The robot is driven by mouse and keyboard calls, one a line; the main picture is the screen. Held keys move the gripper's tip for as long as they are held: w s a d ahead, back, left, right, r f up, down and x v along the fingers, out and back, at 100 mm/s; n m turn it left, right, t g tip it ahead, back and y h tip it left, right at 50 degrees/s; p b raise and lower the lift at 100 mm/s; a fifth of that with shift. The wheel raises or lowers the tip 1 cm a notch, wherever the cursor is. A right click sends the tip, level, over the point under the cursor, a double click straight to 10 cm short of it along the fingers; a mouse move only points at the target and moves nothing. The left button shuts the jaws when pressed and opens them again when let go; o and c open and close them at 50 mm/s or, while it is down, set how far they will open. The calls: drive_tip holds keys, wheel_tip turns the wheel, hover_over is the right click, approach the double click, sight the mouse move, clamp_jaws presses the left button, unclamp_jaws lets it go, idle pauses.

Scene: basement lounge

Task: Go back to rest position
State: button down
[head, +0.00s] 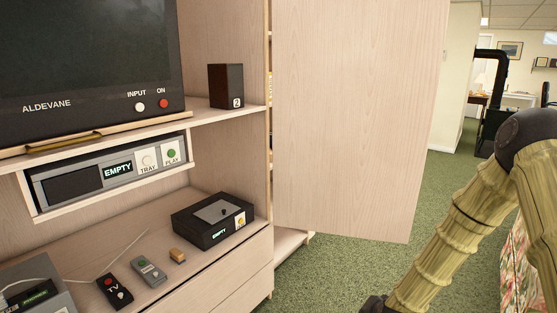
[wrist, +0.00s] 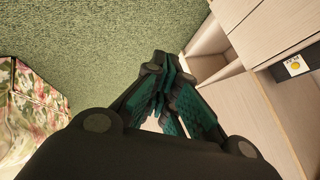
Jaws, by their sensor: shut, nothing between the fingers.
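My gripper (wrist: 168,92) shows in the wrist view with its dark and green fingers drawn together at the tips. It is shut and holds nothing. It hangs over the green carpet, apart from the wooden cabinet on the right of that view. In the head view my arm comes down the right side, bent at a dark joint. Only a small dark part of its end shows at the bottom edge there, and the fingers are out of that view.
An open cabinet door (head: 355,110) stands left of my arm. The cabinet holds a television (head: 85,60), a disc player (head: 110,172), a black box (head: 213,222) and remotes (head: 115,291). A floral seat (wrist: 33,115) is at the left in the wrist view. Green carpet (wrist: 90,45) lies clear between.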

drive_tip(key=s+a+f+n+g, duration=0.2)
drive_tip(key=s+f, duration=0.4)
drive_tip(key=s, duration=0.5)
drive_tip(key=s+a+f+n+g, duration=0.2)
drive_tip(key=s+a+f, duration=0.1)
drive_tip(key=s+f, duration=0.55)
drive_tip(key=s+f+n+g, duration=0.2)
drive_tip(key=s+n+g, duration=0.25)
drive_tip(key=s, duration=2.05)
wheel_tip(320, 180, up, 12)
drive_tip(key=p, duration=1.2)
drive_tip(key=shift+w+a, duration=0.2)
drive_tip(key=shift+s+d+m, duration=0.1)
drive_tip(key=shift+m, duration=0.15)
